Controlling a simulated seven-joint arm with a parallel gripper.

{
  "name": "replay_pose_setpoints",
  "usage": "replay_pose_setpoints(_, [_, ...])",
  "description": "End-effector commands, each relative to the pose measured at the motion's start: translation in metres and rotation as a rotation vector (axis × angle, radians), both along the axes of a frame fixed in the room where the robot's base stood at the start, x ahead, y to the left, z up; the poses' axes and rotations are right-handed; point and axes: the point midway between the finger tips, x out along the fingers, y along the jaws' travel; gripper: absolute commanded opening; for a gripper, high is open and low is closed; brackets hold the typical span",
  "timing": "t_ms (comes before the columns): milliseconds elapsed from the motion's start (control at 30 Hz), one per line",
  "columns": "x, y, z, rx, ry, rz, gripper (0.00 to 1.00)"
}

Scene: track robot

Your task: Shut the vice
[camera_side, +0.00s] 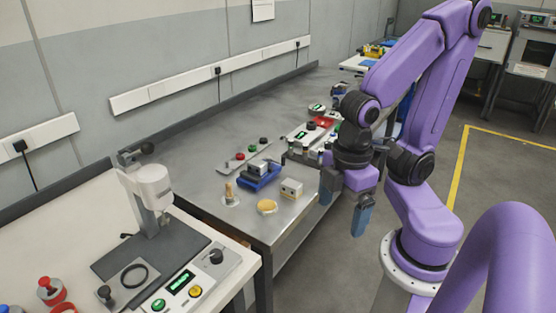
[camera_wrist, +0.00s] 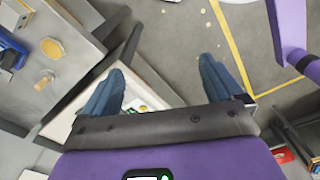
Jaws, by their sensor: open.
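A small blue vice (camera_side: 262,178) stands on the grey metal bench, with a light grey block at its top. I cannot tell whether its jaws are apart or grip the block. In the wrist view, a blue part that looks like the vice (camera_wrist: 12,48) shows at the left edge, partly cut off. My gripper (camera_side: 344,205) is open and empty, pointing down off the bench's right edge, to the right of the vice and apart from it. Its two blue fingers also show wide apart in the wrist view (camera_wrist: 158,75).
A pale block (camera_side: 291,188), a tan disc (camera_side: 267,206) and a brass peg on a round base (camera_side: 229,192) stand near the vice. A white press (camera_side: 152,187) stands on the bench at left.

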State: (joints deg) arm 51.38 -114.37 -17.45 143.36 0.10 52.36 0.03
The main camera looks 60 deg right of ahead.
Motion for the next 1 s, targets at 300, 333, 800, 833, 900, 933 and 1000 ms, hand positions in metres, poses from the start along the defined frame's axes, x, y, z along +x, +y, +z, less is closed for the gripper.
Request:
replay_pose_setpoints(300, [0.0, 0.0, 0.0, 0.0, 0.0, 0.0, 0.94])
replay_pose_setpoints(333, [0.0, 0.0, 0.0, 0.0, 0.0, 0.0, 0.94])
replay_pose_setpoints(800, [0.055, 0.012, 0.012, -0.005, 0.002, -0.187, 0.42])
replay_pose_setpoints(833, [0.066, 0.012, 0.013, -0.006, 0.003, -0.22, 0.42])
replay_pose_setpoints(900, [0.091, 0.012, 0.017, -0.007, 0.003, -0.296, 0.42])
replay_pose_setpoints(933, [0.102, 0.011, 0.018, -0.007, 0.003, -0.33, 0.42])
replay_pose_setpoints(1000, [0.127, 0.006, 0.021, -0.009, 0.006, -0.405, 0.42])
